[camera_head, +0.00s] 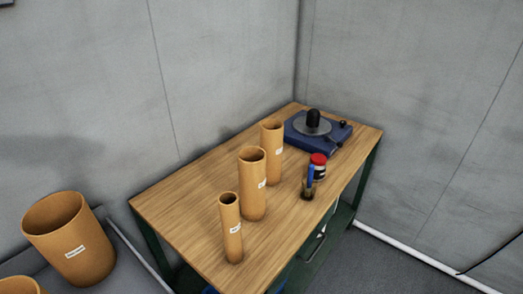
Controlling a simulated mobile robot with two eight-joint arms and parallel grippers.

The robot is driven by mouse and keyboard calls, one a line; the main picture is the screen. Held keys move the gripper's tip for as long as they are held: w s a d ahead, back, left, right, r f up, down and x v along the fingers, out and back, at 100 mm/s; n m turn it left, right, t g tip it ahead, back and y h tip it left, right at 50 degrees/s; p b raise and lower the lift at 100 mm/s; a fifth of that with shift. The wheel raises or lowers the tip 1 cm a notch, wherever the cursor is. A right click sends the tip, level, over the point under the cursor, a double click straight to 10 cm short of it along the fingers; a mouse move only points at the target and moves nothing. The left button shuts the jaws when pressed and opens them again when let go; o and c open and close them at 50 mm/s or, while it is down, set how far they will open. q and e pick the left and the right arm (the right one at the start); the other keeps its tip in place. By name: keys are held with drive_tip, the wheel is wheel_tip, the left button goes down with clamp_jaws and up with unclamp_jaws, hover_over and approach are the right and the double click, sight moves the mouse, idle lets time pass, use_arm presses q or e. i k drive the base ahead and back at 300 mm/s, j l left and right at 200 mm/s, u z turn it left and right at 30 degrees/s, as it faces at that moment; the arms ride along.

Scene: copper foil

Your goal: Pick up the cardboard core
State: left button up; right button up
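Three upright, open-topped orange-brown tubes that look like cardboard cores stand in a row on the wooden table. The nearest core (231,228) is the thinnest. The middle core (252,184) is wider, and the far core (272,149) stands behind it. I cannot tell which one the task names. A much wider orange-brown cylinder (70,240) with a white label stands at the lower left, off the table. Neither of my grippers is in view.
The wooden table (178,199) stands in a grey wall corner. A blue device with a round plate (318,131) is at its far end. A red-lidded jar (318,167) and a small holder with a blue item (308,185) stand near the right edge. The table's left part is bare.

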sight(271, 154)
drive_tip(key=l+u, duration=0.85)
drive_tip(key=l, duration=0.45)
drive_tip(key=k+l+u, duration=0.1)
drive_tip(key=l, duration=0.35)
drive_tip(key=k+l, duration=0.1)
drive_tip(key=l, duration=0.35)
drive_tip(key=k+l+u, duration=0.1)
drive_tip(key=l, duration=0.35)
